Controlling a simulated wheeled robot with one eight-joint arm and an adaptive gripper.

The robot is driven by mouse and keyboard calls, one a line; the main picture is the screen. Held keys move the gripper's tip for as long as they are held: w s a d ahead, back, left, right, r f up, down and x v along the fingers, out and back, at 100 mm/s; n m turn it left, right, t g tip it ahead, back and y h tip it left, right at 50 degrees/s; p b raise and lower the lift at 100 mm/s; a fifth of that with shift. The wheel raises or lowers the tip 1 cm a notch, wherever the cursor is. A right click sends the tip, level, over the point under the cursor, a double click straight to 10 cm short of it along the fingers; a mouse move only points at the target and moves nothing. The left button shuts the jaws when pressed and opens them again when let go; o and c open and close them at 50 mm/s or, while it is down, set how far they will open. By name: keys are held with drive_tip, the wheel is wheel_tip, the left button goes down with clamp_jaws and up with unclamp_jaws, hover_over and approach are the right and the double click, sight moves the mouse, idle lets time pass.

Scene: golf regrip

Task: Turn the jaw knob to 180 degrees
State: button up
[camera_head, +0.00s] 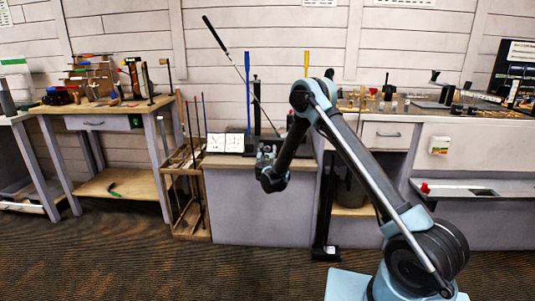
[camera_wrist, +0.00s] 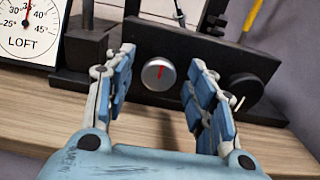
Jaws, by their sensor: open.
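In the wrist view, a silver round knob (camera_wrist: 158,75) with a red pointer line sits on the front of a black fixture (camera_wrist: 185,45). Its red line points roughly up. A black round knob (camera_wrist: 245,88) with a white mark sits to its right. Which of them is the jaw knob is not labelled. My gripper (camera_wrist: 162,60) is open and empty. Its blue-padded fingers stand on either side of the silver knob in the picture, apart from it. In the head view, my gripper (camera_head: 267,168) is at the front of the middle bench, and the knobs are too small to make out.
A loft dial (camera_wrist: 25,25) stands left of the fixture. A golf club (camera_head: 216,34) leans up from the middle bench (camera_head: 262,208). A rack of shafts (camera_head: 190,190) stands to its left. Side benches hold small tools. Carpet in front is clear.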

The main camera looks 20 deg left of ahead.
drive_tip(key=c, duration=1)
drive_tip(key=shift+c, duration=0.2)
